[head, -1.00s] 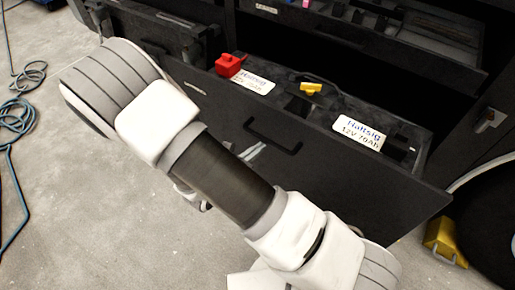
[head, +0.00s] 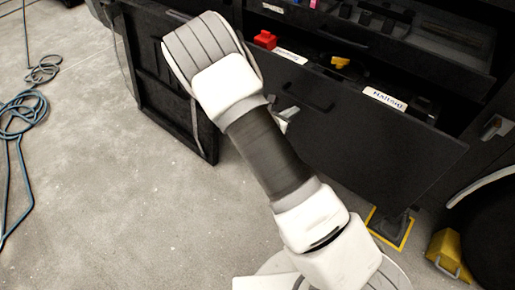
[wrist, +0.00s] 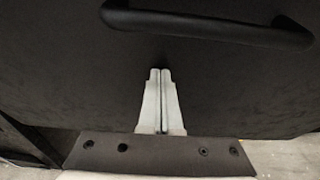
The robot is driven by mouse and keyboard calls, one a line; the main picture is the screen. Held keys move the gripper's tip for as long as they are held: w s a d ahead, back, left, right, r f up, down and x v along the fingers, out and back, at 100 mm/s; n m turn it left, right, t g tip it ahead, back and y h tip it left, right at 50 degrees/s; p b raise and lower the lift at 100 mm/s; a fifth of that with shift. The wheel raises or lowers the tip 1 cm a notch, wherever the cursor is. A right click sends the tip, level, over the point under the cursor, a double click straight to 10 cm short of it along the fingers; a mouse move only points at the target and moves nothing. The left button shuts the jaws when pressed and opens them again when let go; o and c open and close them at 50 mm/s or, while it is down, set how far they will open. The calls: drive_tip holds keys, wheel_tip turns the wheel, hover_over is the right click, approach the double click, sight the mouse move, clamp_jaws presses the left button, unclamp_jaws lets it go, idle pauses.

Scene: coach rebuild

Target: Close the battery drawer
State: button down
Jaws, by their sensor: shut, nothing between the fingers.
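The battery drawer (head: 390,135) is a dark drawer in the black cabinet and is partly open. Inside show a battery label reading "Hallsig" (head: 385,98), a red cap (head: 265,40) and a yellow cap (head: 340,63). Its front has a dark bar handle (head: 308,97), which also crosses the top of the wrist view (wrist: 205,25). My gripper (wrist: 160,71) is shut and empty, its pale fingers together below the handle and pointing at the drawer front. Whether the fingertips touch the front, I cannot tell. In the head view my arm mostly hides the gripper.
Another open compartment with tools (head: 400,30) is above the drawer. A dark open panel (head: 165,85) stands at left. A yellow-edged floor plate (head: 390,228) and a yellow block (head: 448,254) are at lower right. Blue cable (head: 18,120) lies on the otherwise clear floor at far left.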

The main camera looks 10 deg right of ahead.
drive_tip(key=w+d+b, duration=0.2)
drive_tip(key=w+d, duration=0.9)
drive_tip(key=shift+w+d, duration=0.25)
drive_tip(key=shift+w, duration=0.05)
drive_tip(key=shift+r, duration=0.2)
